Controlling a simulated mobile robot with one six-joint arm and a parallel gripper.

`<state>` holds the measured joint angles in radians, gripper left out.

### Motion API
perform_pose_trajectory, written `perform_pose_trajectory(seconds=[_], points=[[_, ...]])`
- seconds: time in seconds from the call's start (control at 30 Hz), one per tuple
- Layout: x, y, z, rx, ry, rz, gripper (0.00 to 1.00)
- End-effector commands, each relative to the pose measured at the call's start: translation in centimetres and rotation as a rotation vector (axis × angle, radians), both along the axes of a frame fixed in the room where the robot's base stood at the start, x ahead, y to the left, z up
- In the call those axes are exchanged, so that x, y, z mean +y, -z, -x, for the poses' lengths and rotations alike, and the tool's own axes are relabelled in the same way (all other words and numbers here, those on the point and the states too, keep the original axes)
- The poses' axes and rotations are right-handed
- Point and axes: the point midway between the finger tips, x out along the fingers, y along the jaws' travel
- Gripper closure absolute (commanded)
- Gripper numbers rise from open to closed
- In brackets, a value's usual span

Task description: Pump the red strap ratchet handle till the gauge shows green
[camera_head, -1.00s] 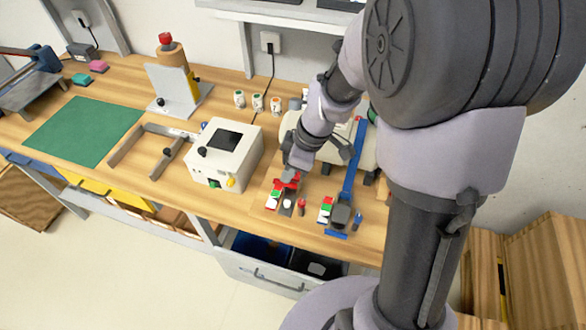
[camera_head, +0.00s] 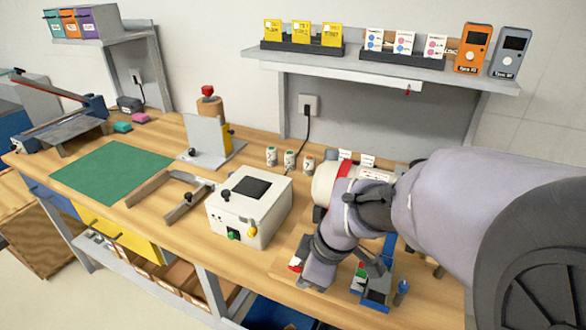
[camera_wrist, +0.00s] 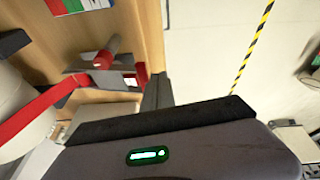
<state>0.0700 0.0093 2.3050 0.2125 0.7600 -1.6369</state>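The red strap (camera_head: 343,172) runs over a white drum (camera_head: 322,184) on the bench; it also shows at the left of the wrist view (camera_wrist: 40,112). In that view it leads to a grey ratchet (camera_wrist: 84,78) with a red handle part (camera_wrist: 141,74). My gripper (camera_wrist: 156,92) has dark fingers close beside the red part; whether they touch it or are shut is unclear. In the head view my wrist hides the ratchet. Beside it shows part of a small red-and-white piece (camera_head: 296,264), perhaps its gauge; I cannot read it.
A blue strap (camera_head: 389,246) with its ratchet (camera_head: 376,297) and a blue peg (camera_head: 402,288) stands just right of my wrist. A white box (camera_head: 250,208) is to the left. The green mat (camera_head: 110,171) is clear. A shelf (camera_head: 380,70) hangs above the bench.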

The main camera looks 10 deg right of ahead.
Motion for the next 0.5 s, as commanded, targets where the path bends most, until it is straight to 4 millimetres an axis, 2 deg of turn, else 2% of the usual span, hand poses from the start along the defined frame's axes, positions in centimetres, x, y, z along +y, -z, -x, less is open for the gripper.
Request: perform_pose_trajectory(seconds=[0.2, 0.5], points=[[0.06, 1.08, 0.07, 0.0, 0.0, 0.0, 1.0], [0.07, 1.23, 0.07, 0.0, 0.0, 0.0, 1.0]])
